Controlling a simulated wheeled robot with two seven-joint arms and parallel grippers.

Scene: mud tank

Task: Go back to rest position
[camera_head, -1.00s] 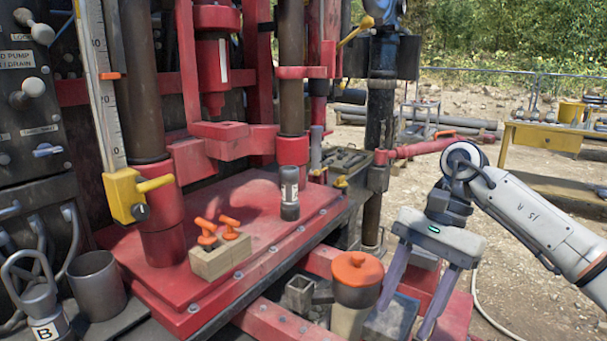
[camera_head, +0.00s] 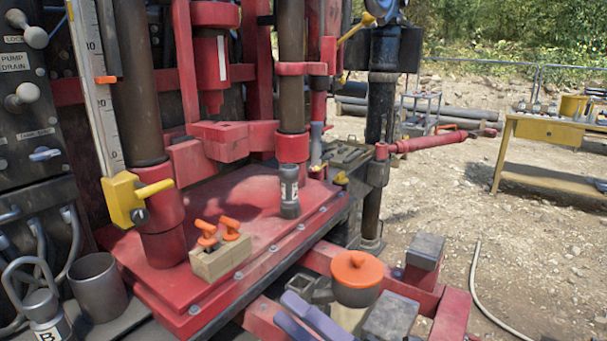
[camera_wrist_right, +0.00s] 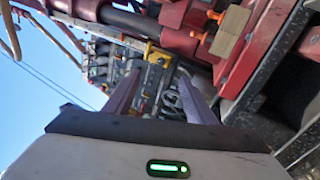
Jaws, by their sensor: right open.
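My right gripper (camera_head: 305,318) shows only by its purple fingers at the bottom edge of the head view. They are in front of the red frame and to the left of the orange-lidded container (camera_head: 357,270). In the right wrist view the gripper (camera_wrist_right: 160,90) has its two fingers spread, with nothing between them. The gripper body and most of the right arm are out of the head view. My left gripper is not in view.
A red rig platform (camera_head: 245,200) carries a wooden block (camera_head: 220,260) with orange-handled pieces and a dark cylinder (camera_head: 290,195). A metal cup (camera_head: 97,287) and a shackle marked B (camera_head: 45,300) stand at lower left. A yellow table (camera_head: 560,135) is at right. The gravel between is open.

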